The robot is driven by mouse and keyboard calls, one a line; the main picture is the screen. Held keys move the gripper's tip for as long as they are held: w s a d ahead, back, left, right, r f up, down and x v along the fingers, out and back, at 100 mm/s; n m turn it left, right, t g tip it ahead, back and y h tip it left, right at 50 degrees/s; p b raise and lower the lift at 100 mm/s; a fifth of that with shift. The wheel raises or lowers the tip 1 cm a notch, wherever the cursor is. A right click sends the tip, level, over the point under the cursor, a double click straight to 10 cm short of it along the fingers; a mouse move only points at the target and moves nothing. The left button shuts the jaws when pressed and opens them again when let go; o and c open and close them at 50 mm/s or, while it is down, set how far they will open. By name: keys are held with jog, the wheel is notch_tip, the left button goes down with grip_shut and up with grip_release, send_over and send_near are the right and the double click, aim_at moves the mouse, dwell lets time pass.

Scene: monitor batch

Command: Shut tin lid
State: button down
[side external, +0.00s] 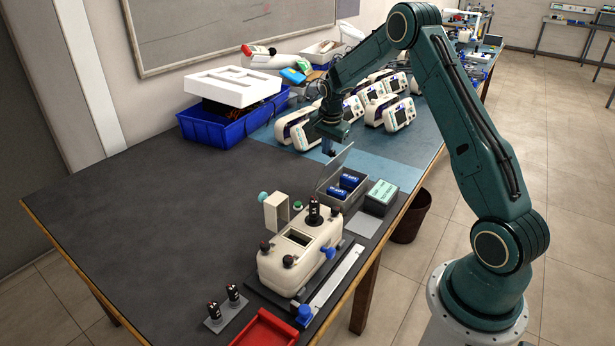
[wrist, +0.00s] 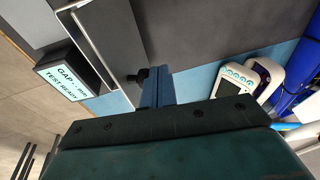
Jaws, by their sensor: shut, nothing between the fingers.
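The grey tin (side external: 352,204) stands open on the table, with blue cells (side external: 342,187) inside it. Its lid (side external: 333,167) stands raised and tilted on the tin's far left side. In the wrist view the raised lid (wrist: 115,35) appears as a grey panel with a pale edge, and the tin's inside is hidden. My gripper (side external: 328,150) is shut and empty, close above and behind the lid, on its outer side. The shut fingers also show in the wrist view (wrist: 156,82). I cannot tell whether they touch the lid.
A box with a green display (side external: 381,193) stands right beside the tin. A white device with knobs (side external: 298,250) is in front. Several white monitors (side external: 298,130) stand behind my gripper on a blue mat (side external: 400,172). The table's left is clear.

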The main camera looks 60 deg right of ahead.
jog(key=shift+s, duration=1.05)
jog(key=shift+s+f, duration=0.2)
jog(key=shift+s, duration=0.8)
jog(key=shift+s+f, duration=0.35)
jog(key=shift+s, duration=0.45)
